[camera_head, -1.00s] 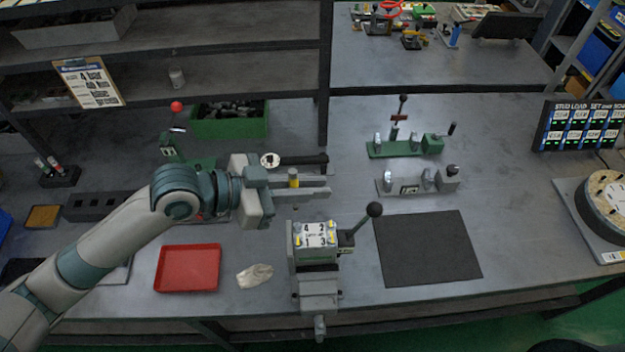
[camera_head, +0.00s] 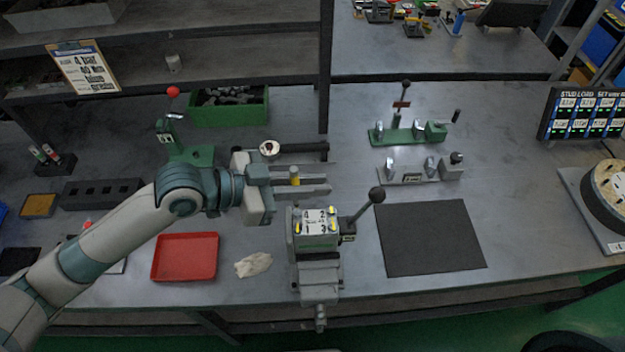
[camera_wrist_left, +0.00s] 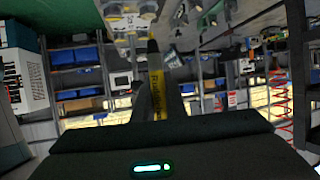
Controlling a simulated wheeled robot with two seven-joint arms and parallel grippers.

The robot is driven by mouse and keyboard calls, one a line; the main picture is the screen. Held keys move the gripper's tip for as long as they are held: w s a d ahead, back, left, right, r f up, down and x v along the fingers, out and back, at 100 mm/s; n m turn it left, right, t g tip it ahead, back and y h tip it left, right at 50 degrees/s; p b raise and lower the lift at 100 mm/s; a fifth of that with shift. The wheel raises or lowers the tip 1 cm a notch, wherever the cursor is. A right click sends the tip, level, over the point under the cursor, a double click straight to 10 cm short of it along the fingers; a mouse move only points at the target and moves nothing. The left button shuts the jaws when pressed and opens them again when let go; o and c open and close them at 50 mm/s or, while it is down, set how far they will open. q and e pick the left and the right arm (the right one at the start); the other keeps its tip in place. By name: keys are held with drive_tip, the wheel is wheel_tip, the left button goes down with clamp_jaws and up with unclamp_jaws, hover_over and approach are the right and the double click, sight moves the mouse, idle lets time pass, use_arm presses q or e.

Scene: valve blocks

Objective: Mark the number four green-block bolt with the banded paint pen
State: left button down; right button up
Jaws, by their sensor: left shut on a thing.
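My left gripper (camera_head: 314,181) is shut on a yellow paint pen (camera_head: 294,175), held upright. In the left wrist view the pen (camera_wrist_left: 157,92) shows a dark upper end and dark lettering; I cannot make out its band. The valve block (camera_head: 317,239) has a white numbered top and sits in a grey vise (camera_head: 318,275) at the bench's front. Yellow marks show at its bolts one, two and three. The number four bolt (camera_head: 297,213), at the top's far left corner, looks grey. The pen is behind and above the block, apart from it. The right gripper is out of view.
A lever with a dark knob (camera_head: 376,194) rises right of the block. A red tray (camera_head: 185,257) and a pale cloth (camera_head: 253,264) lie left. A dark mat (camera_head: 430,237) lies right. Green fixtures (camera_head: 190,155) and a green bin (camera_head: 228,114) stand behind the arm.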

use_arm(q)
drive_tip(key=shift+f, duration=0.5)
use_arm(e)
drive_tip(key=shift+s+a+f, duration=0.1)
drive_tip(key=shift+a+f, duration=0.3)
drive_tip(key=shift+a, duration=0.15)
use_arm(q)
drive_tip(key=shift+f, duration=0.1)
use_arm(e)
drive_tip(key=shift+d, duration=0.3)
use_arm(q)
drive_tip(key=shift+f+b, duration=0.2)
drive_tip(key=shift+b, duration=0.2)
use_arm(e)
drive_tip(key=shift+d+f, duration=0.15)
use_arm(q)
drive_tip(key=shift+r, duration=0.15)
